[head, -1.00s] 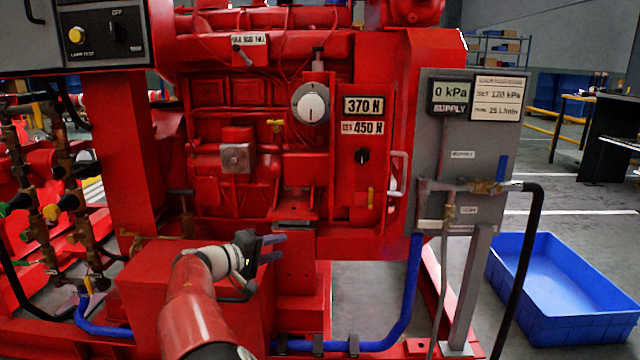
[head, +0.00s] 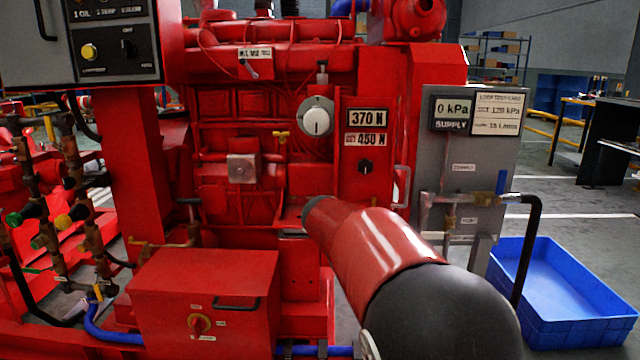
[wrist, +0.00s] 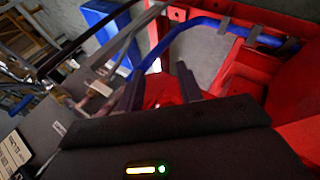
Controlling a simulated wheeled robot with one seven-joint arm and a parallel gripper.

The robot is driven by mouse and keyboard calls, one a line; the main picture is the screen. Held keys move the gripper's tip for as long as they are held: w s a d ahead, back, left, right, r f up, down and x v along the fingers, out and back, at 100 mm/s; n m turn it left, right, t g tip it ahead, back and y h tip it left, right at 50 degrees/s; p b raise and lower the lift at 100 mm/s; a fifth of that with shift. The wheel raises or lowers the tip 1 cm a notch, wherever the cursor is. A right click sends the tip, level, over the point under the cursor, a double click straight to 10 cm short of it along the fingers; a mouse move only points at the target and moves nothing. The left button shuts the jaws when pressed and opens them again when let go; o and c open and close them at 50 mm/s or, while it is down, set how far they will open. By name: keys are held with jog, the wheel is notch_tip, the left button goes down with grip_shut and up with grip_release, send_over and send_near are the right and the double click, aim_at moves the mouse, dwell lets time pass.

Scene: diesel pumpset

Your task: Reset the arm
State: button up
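My arm (head: 375,245) reaches up from the bottom right in the head view, its red link and black joint large in front of the pumpset. My gripper is hidden in that view. In the wrist view my gripper (wrist: 158,82) shows two dark fingers with a clear gap between them and nothing held. Behind the fingers are red frame parts, a blue hose (wrist: 205,24) and the blue bin (wrist: 105,28).
The red pumpset (head: 265,180) fills the middle of the head view. A grey supply panel (head: 470,155) with a valve and black hose (head: 527,250) stands right of it. A blue bin (head: 560,290) lies on the floor at right. A red box (head: 205,300) is at lower left.

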jog(key=s+d+r+m+y+p, duration=0.1)
jog(key=s+d+r+y+p, duration=0.1)
jog(key=s, duration=1.3)
jog(key=s+d+r+m+t+y+p, duration=0.1)
jog(key=s+y+p, duration=0.3)
jog(key=s, duration=1.2)
jog(key=shift+d+r+m+y, duration=0.4)
jog(key=shift+r, duration=0.5)
